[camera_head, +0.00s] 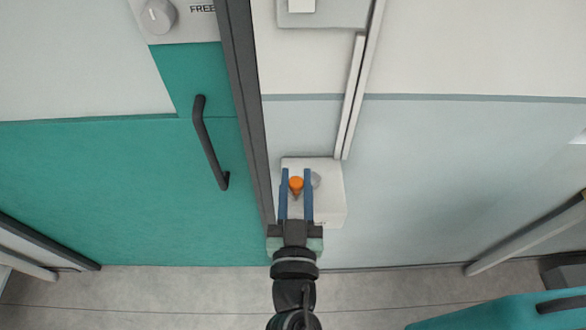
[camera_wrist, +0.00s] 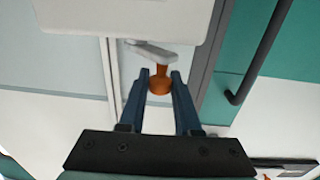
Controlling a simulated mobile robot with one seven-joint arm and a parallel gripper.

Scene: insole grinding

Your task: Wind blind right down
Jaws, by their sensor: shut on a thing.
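An orange knob (camera_head: 296,184) sits in front of a white box (camera_head: 330,200) on the wall, below a white vertical strip. My gripper (camera_head: 296,174) has its two blue fingers on either side of the knob and is shut on it. In the wrist view the orange knob (camera_wrist: 160,84) sits between the fingertips (camera_wrist: 160,78), joined to a pale grey crank arm (camera_wrist: 152,54). The blind itself cannot be made out in either view.
A teal door with a dark handle (camera_head: 208,145) and a dark upright frame (camera_head: 245,100) stand just left of my gripper. A teal panel with a dark handle (camera_head: 560,304) is at the lower right. Grey floor (camera_head: 390,292) lies open between.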

